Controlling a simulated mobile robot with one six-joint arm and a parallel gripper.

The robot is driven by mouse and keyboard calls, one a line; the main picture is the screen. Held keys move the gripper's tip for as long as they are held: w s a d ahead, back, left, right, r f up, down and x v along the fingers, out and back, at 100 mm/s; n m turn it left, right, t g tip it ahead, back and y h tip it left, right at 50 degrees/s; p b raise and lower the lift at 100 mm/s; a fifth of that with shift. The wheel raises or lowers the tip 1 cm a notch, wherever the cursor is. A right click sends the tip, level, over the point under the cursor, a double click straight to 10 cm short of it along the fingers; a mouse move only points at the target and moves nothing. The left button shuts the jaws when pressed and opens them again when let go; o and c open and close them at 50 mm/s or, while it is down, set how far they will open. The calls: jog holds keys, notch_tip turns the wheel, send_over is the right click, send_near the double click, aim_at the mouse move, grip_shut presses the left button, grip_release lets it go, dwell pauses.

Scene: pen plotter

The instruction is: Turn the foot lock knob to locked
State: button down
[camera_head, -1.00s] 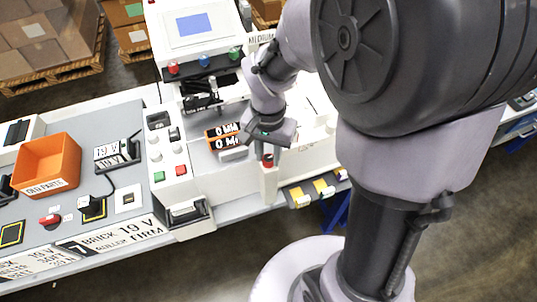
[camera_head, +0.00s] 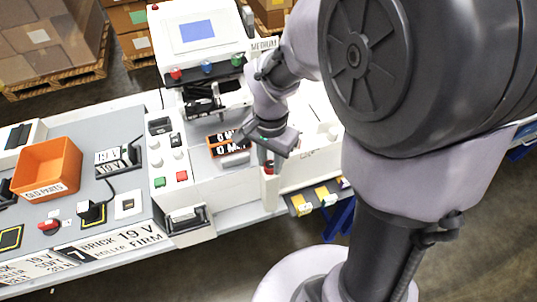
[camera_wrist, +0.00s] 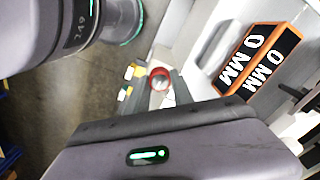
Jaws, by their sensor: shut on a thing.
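The red round knob (camera_head: 269,168) sits on the white post at the front edge of the plotter. In the wrist view it shows as a red ring with a pale centre (camera_wrist: 160,79). My gripper (camera_head: 270,160) reaches down over the knob from above and is shut on it, with its fingers at either side. The gripper (camera_wrist: 163,88) covers part of the knob and post. I cannot read any lock marking or the knob's pointer.
An orange-framed "0 MM" display (camera_head: 228,143) lies just left of my gripper. A panel with a green and a red button (camera_head: 181,176) stands further left. An orange bin (camera_head: 46,168) is at the far left. Yellow-marked pedals (camera_head: 312,198) sit low at right.

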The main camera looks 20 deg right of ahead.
aim_at(270, 165)
jog(key=c, duration=1.1)
grip_release()
notch_tip(270, 165, up, 18)
jog(key=p, duration=0.6)
jog(key=shift+f+p, duration=0.25)
jog(key=shift+p, duration=0.15)
jog(key=s+a+f+n+t+y+b, duration=0.1)
jog(key=s+a+f+n+t+b, duration=0.1)
jog(key=s, duration=0.4)
jog(key=s+a+f+n+t+y+b, duration=0.1)
jog(key=s+a+f+n+t+b, duration=0.1)
jog(key=b, duration=0.5)
jog(key=s+f+n+t, duration=0.1)
jog(key=s+n, duration=0.1)
jog(key=s, duration=0.1)
jog(key=shift+s+a+t, duration=0.15)
jog(key=shift+s+t, duration=0.2)
jog(key=shift+t, duration=0.05)
